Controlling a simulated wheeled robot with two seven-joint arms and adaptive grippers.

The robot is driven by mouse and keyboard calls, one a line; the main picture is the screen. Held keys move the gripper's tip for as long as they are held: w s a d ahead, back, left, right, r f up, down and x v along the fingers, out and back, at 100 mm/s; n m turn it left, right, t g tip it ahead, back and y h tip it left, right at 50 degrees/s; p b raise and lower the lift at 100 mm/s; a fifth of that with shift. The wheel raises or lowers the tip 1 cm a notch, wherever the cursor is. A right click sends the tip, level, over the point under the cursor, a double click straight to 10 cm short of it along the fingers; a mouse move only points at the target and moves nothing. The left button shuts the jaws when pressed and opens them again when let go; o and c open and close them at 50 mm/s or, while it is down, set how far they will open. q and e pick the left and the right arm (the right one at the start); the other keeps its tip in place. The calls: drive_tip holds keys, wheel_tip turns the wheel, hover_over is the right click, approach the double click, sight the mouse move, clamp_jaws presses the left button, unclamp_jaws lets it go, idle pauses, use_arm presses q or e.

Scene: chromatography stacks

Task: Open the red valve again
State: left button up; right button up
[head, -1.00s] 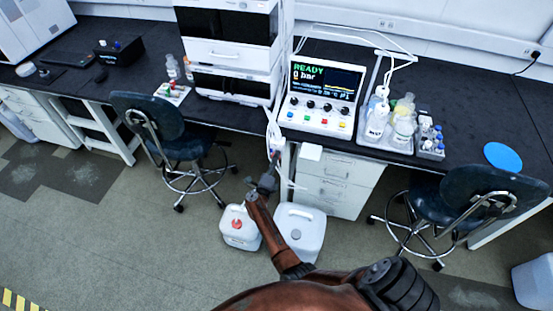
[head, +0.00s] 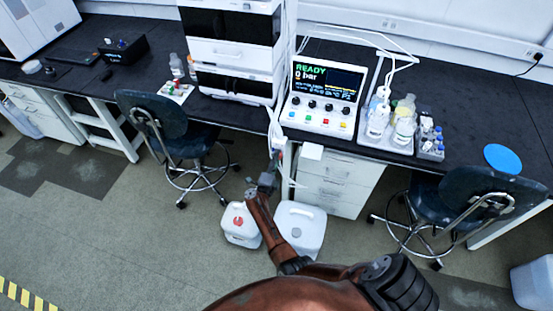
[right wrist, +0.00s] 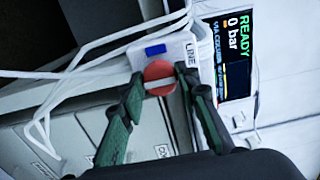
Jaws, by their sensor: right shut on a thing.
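The red valve (right wrist: 160,78) is a round red knob with a pale bar across it, on a white block marked LINE with a blue patch in the right wrist view. The bar lies nearly level in that view, slightly tilted. My right gripper (right wrist: 158,84) is shut on the red valve, one finger on each side. In the head view my right gripper (head: 273,168) reaches the bench's front edge below the white stack; the valve is too small there to make out clearly. My left gripper is not in view.
The control panel (head: 322,96) reads READY and 0 bar. White tubing runs around it. Chairs stand at left (head: 165,125) and right (head: 475,205). A bottle tray (head: 375,144) is right of the panel.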

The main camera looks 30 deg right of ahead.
drive_tip(key=o, duration=1.2)
drive_tip(key=shift+a, duration=0.1)
